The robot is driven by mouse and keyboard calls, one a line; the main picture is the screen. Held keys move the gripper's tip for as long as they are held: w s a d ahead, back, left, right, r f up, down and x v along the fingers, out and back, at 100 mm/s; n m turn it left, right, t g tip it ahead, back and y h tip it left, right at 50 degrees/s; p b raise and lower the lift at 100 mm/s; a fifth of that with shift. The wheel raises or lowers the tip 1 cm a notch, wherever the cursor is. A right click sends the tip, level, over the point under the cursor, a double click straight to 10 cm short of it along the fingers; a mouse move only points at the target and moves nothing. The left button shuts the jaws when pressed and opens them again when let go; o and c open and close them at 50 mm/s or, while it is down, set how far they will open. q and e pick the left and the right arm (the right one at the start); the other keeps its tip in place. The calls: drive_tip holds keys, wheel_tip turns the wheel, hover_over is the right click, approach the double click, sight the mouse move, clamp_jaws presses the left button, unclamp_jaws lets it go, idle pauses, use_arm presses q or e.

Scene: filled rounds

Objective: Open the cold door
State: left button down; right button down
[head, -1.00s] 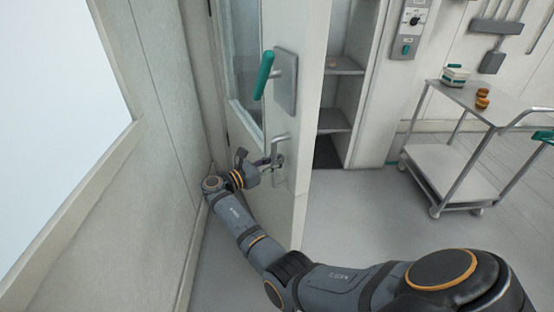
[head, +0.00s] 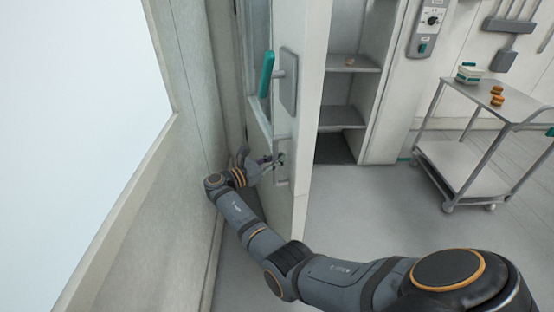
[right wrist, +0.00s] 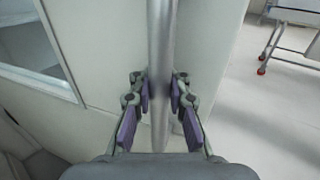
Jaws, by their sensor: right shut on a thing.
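The cold door (head: 310,80) is a tall pale panel with a window, standing open at the middle of the head view, with shelves visible beyond its edge. My right gripper (head: 272,164) is shut on the pull handle. In the right wrist view the grey bar (right wrist: 161,60) runs upright between the purple finger pads of the same gripper (right wrist: 161,92). My left gripper is not in view.
A shelved compartment (head: 345,118) stands behind the door. A metal trolley (head: 460,165) with several small items stands at the right. A wall (head: 190,110) is close on the door's left. The floor (head: 370,205) between the door and trolley is clear.

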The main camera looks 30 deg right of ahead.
drive_tip(key=c, duration=1.8)
unclamp_jaws()
drive_tip(key=shift+s+f, duration=0.2)
drive_tip(key=shift+f, duration=0.2)
drive_tip(key=o, duration=0.5)
drive_tip(key=shift+s+r, duration=0.15)
drive_tip(key=shift+r, duration=0.05)
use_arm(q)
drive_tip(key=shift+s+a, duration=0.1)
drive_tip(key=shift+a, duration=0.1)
use_arm(e)
drive_tip(key=shift+o, duration=0.2)
drive_tip(key=shift+r, duration=0.1)
drive_tip(key=a, duration=1.2)
drive_tip(key=shift+s, duration=0.15)
